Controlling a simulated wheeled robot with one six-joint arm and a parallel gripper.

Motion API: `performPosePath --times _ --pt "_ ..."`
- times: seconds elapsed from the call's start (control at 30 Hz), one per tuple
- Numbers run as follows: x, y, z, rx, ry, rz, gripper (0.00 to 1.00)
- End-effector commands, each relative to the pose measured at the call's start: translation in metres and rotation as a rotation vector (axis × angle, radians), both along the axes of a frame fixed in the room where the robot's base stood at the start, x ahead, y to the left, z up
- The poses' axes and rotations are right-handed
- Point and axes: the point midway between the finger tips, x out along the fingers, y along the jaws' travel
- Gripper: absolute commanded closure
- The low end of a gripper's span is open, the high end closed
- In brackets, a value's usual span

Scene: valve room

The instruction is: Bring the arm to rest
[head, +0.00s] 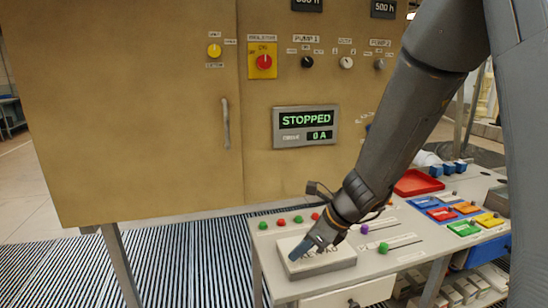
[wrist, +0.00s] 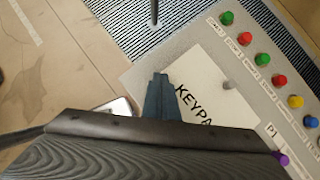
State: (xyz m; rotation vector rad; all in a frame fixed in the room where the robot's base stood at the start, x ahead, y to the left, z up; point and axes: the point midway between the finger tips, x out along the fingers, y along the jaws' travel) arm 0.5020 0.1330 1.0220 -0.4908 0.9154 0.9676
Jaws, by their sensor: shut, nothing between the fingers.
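My arm reaches down from the upper right in the head view. My gripper (head: 304,252) is over the light-coloured keypad block at the left end of the bench, with its fingers together and nothing held. In the wrist view my gripper (wrist: 160,82) points at the edge of the keypad plate (wrist: 210,75), whose lettering is partly hidden by my wrist. I cannot tell whether the fingertips touch the keypad.
The bench (head: 415,232) holds coloured push buttons, sliders, a red tray (head: 418,183) and several coloured bins. Behind it stands a tan cabinet (head: 150,110) with a handle, knobs and a display (head: 306,127) reading STOPPED, 0 A. Striped floor lies left of the bench.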

Motion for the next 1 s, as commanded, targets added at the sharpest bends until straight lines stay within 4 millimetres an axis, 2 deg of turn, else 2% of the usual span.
performPosePath --times 0.17,0.3,0.5,0.6,0.77,1.0 --pt "-0.043 -0.027 -0.011 -0.215 -0.142 0.454 1.00" --pt "-0.078 -0.057 -0.020 -0.397 -0.258 0.897 1.00" --pt "-0.114 -0.101 -0.027 -0.603 -0.387 1.529 1.00" --pt "-0.124 -0.118 -0.028 -0.664 -0.424 1.765 1.00" --pt "-0.131 -0.130 -0.028 -0.709 -0.451 1.973 1.00" --pt "-0.133 -0.132 -0.028 -0.715 -0.454 2.012 1.00"
